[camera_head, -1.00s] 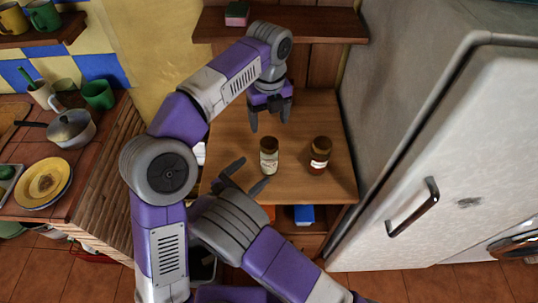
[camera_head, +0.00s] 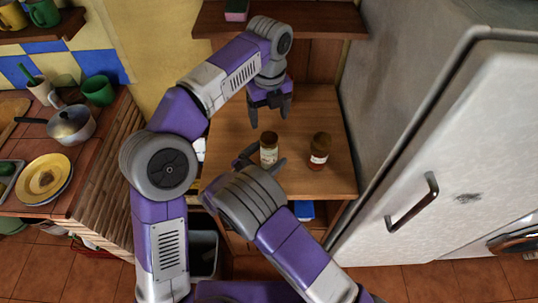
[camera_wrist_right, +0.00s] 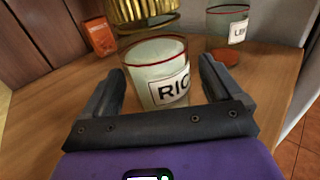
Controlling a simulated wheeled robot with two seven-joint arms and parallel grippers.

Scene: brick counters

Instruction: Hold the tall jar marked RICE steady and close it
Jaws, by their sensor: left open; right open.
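The RICE jar (camera_head: 269,154) stands upright on the wooden counter, with a dark brown top. My left gripper (camera_head: 270,113) is open and empty, pointing down, beyond and above the jar.
An orange packet (camera_wrist_right: 100,36) stands behind. A fridge (camera_head: 450,160) bounds the right side. A shelf (camera_head: 300,22) hangs above the counter.

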